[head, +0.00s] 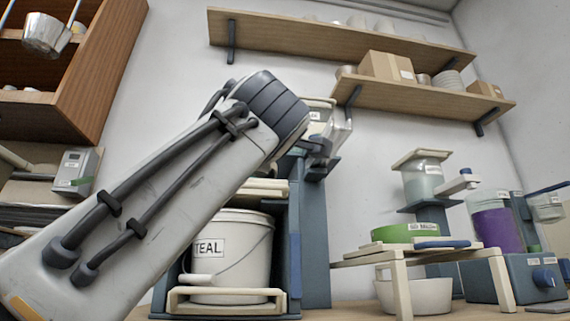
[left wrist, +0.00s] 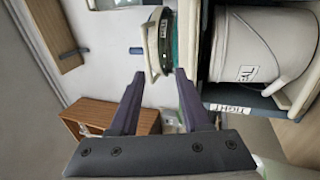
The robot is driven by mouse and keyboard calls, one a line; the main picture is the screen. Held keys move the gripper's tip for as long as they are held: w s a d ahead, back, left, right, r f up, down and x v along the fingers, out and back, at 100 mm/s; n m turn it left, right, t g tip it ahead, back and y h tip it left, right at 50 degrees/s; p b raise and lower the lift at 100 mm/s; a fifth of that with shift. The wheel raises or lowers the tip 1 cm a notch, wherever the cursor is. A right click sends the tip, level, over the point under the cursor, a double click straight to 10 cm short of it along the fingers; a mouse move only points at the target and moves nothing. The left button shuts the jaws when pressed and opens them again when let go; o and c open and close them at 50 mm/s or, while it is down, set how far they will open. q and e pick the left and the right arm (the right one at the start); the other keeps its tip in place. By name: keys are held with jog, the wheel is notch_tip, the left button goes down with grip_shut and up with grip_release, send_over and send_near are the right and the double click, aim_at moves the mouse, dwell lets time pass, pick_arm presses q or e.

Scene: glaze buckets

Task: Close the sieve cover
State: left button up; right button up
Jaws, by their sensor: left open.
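A pale, rounded piece with a dark labelled edge (left wrist: 155,42), perhaps the sieve cover, is seen nearly edge-on in the left wrist view. My left gripper (left wrist: 160,76) is open, with its two dark fingers on either side of that piece's near end; I cannot tell if they touch it. In the head view a pale labelled part (head: 318,112) shows behind my left gripper (head: 323,152), high on a blue-grey stand (head: 314,245). My left forearm hides much of that area. My right gripper is not in view.
A white bucket labelled TEAL (head: 235,255) stands inside the blue-grey frame. To the right, a small wooden stand (head: 400,258) carries a green sieve ring (head: 404,233), with a white bowl (head: 425,296) below. Wall shelves (head: 420,98) are above right; a wooden cabinet (head: 112,50) is at left.

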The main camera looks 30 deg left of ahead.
pick_arm(q)
jog(key=v, duration=0.6)
jog(key=shift+s, duration=0.15)
jog(key=shift+s, duration=0.1)
dwell(0.7)
